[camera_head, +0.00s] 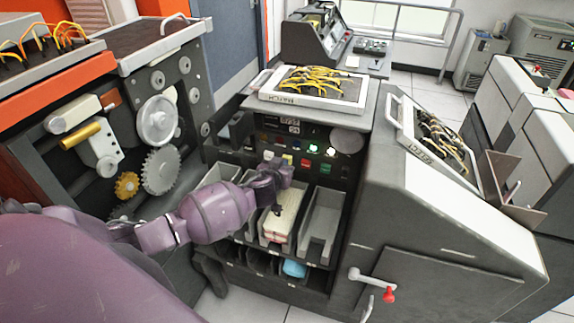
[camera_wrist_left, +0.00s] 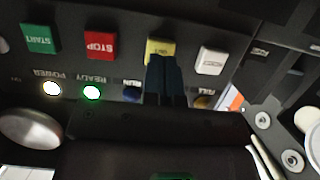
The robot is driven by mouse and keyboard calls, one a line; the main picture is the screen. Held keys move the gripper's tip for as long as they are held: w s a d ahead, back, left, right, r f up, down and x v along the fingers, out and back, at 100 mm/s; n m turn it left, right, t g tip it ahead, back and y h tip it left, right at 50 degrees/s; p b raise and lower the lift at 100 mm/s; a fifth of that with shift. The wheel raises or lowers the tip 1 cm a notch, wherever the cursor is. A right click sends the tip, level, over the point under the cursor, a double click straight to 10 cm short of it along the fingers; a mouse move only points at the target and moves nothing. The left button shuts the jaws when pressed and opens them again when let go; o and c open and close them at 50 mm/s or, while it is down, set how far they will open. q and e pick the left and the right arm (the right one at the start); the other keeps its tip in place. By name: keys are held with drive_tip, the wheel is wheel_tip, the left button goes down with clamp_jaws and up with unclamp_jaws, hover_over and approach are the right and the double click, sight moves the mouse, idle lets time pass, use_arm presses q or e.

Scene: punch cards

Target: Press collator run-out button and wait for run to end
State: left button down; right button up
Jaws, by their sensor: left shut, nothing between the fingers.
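The collator's control panel (camera_head: 300,147) faces me in the middle of the head view. The left wrist view, upside down, shows a green START button (camera_wrist_left: 38,39), a red STOP button (camera_wrist_left: 100,44), a yellow button (camera_wrist_left: 161,48) and a white button (camera_wrist_left: 211,60). The yellow button's label is too blurred to read. My left gripper (camera_wrist_left: 164,62) is shut and empty, its tips over the yellow button's edge; I cannot tell whether they touch. POWER (camera_wrist_left: 52,88) and READY (camera_wrist_left: 91,92) lamps are lit; the RUN lamp (camera_wrist_left: 132,93) looks dark. My right gripper is out of view.
A card stack (camera_head: 283,217) sits in a pocket below the panel, beside an empty pocket (camera_head: 320,225). A blue item (camera_head: 294,268) lies lower. A wired MATCH plugboard (camera_head: 285,99) lies on top.

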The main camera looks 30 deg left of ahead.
use_arm(q)
drive_tip(key=shift+w+a+f, duration=0.1)
drive_tip(key=shift+w, duration=0.3)
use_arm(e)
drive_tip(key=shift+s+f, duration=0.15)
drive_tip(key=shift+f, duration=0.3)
